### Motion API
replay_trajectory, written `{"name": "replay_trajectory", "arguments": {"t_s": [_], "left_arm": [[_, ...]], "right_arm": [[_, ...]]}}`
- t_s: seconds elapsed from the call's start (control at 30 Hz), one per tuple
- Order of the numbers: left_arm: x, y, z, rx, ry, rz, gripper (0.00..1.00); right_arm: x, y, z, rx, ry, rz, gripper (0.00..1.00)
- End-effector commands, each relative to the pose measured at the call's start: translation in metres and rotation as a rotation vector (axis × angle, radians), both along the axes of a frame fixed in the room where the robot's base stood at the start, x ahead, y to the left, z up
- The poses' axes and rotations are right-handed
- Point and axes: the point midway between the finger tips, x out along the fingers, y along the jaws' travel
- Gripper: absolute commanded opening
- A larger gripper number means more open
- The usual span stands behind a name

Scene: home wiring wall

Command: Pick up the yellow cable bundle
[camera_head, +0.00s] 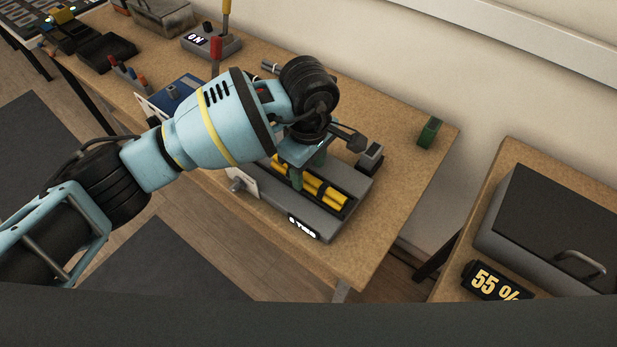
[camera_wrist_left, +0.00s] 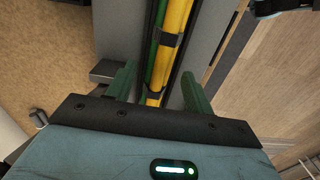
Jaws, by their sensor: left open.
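The yellow cable bundle (camera_head: 325,191) lies in a dark slot of a grey tray (camera_head: 319,222) on the wooden bench. In the left wrist view the bundle (camera_wrist_left: 171,45) shows yellow strands with a green one beside them and dark bands around them. My left gripper (camera_head: 308,172) is over the tray at the bundle's far left part. In the left wrist view its green fingers (camera_wrist_left: 160,85) are open, one on each side of the bundle, with gaps showing. Whether the fingers reach down to the bundle's depth I cannot tell. My right gripper is not in view.
The wooden bench (camera_head: 408,175) has free room right of the tray. A box with a red lever (camera_head: 216,55) is further back. A grey case (camera_head: 555,225) and a "55 %" display (camera_head: 494,282) are on the right table.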

Motion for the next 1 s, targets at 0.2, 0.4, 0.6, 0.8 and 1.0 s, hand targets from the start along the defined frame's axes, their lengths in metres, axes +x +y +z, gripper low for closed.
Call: {"name": "replay_trajectory", "arguments": {"t_s": [0.2,0.4,0.6,0.8,1.0], "left_arm": [[-0.0001,0.0002,-0.0140,0.001,0.001,0.000,0.52],[-0.0001,0.0002,-0.0140,0.001,0.001,0.000,0.50],[-0.0001,0.0002,-0.0138,0.000,0.000,0.000,0.23],[0.0001,0.0001,-0.0134,0.000,0.000,0.000,0.02],[0.0001,0.0002,-0.0130,0.000,0.000,0.000,0.02]], "right_arm": [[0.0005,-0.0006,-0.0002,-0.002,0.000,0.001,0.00],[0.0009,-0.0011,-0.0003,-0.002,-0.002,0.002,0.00],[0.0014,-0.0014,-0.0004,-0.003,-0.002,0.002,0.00],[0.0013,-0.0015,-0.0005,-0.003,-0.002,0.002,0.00],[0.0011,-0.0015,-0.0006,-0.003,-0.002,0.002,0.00]]}}
